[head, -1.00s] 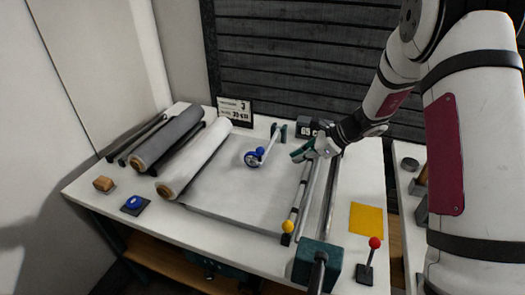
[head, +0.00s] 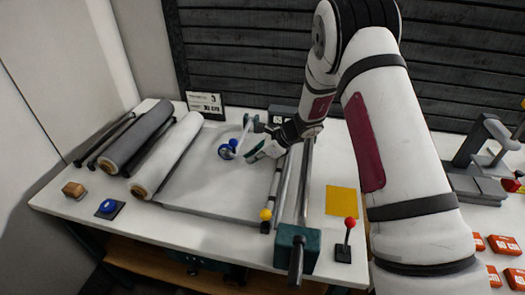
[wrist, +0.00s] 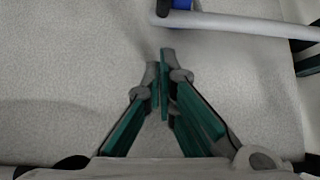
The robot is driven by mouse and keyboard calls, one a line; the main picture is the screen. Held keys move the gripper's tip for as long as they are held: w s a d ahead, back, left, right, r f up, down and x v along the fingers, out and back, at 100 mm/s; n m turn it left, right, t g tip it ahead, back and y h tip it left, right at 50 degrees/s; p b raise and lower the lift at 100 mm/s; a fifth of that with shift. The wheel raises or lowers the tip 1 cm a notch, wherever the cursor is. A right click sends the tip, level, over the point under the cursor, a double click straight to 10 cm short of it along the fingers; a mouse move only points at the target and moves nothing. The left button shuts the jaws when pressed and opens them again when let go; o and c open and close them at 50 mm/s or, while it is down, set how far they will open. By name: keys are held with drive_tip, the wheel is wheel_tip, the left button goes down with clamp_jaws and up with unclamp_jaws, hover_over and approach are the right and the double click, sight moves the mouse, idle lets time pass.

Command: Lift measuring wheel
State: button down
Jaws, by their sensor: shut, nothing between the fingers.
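The measuring wheel (head: 227,151) has a blue wheel and a pale handle (head: 243,136). It lies on the grey sheet at the middle of the table in the head view. In the wrist view its pale handle (wrist: 240,25) runs across the top, with a bit of blue at the top edge. My gripper (head: 250,156) has green fingers and is just right of the wheel in the head view. In the wrist view my gripper (wrist: 160,62) is shut and empty, its tips short of the handle and apart from it.
A grey roll (head: 135,137) and a white roll (head: 167,155) lie at the left. A metal rail (head: 290,185) with a yellow knob (head: 266,214) runs along the right of the sheet. A red-knobbed lever (head: 348,228) and a yellow square (head: 342,200) are nearer right.

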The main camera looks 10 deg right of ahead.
drive_tip(key=shift+w+a+r+p, duration=0.15)
drive_tip(key=shift+a+r+p, duration=0.15)
drive_tip(key=shift+a+r, duration=0.4)
drive_tip(key=shift+w+a+r+p, duration=0.1)
drive_tip(key=shift+a+r+p, duration=0.2)
drive_tip(key=shift+r, duration=0.6)
drive_tip(key=shift+r, duration=0.15)
